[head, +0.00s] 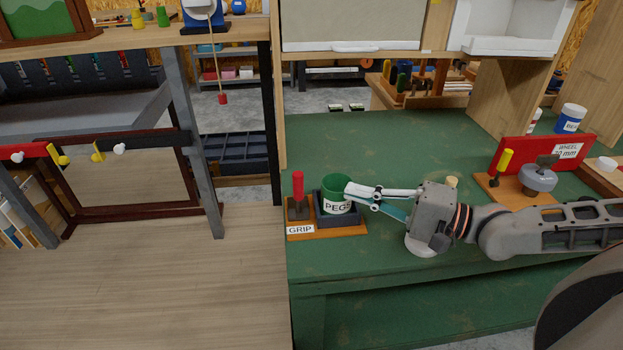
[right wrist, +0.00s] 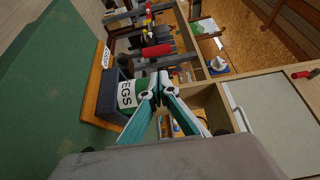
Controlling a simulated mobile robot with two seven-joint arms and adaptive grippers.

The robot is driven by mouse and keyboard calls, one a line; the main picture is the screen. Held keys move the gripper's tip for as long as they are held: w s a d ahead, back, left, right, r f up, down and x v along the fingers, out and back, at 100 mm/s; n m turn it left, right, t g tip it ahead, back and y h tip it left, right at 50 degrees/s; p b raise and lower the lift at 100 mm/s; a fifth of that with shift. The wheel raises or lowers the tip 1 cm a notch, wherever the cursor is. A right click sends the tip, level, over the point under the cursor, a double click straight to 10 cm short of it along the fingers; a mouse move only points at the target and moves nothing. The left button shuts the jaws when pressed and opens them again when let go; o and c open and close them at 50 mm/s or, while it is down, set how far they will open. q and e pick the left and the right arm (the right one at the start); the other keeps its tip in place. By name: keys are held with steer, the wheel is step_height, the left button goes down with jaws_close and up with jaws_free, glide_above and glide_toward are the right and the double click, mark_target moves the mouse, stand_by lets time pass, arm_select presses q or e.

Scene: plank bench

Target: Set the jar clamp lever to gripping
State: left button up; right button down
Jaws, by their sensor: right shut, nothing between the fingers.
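The jar clamp has an orange wooden base (head: 340,231) with a white GRIP label (head: 300,230) on its front. Its lever (head: 298,186) has a red handle and stands upright at the base's left end. A green jar (head: 333,188) labelled PEGS sits in the dark clamp block (head: 336,219) beside it. My right gripper (head: 352,191) is shut and empty, its fingertips at the jar's right side near the rim; contact is unclear. In the right wrist view the fingertips (right wrist: 157,82) overlap the jar (right wrist: 128,95), with the red handle (right wrist: 158,50) beyond. My left gripper is out of view.
The green bench (head: 420,145) is clear behind and in front of the clamp. A wheel fixture (head: 538,180) with a yellow-handled lever stands to the right, behind my right arm. A red-handled cord (head: 222,98) hangs at the back left. A pale plank surface (head: 150,290) lies left.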

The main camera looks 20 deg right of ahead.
mark_target(298, 186)
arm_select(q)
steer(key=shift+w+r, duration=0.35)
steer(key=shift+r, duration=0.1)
arm_select(e)
steer(key=x, duration=1)
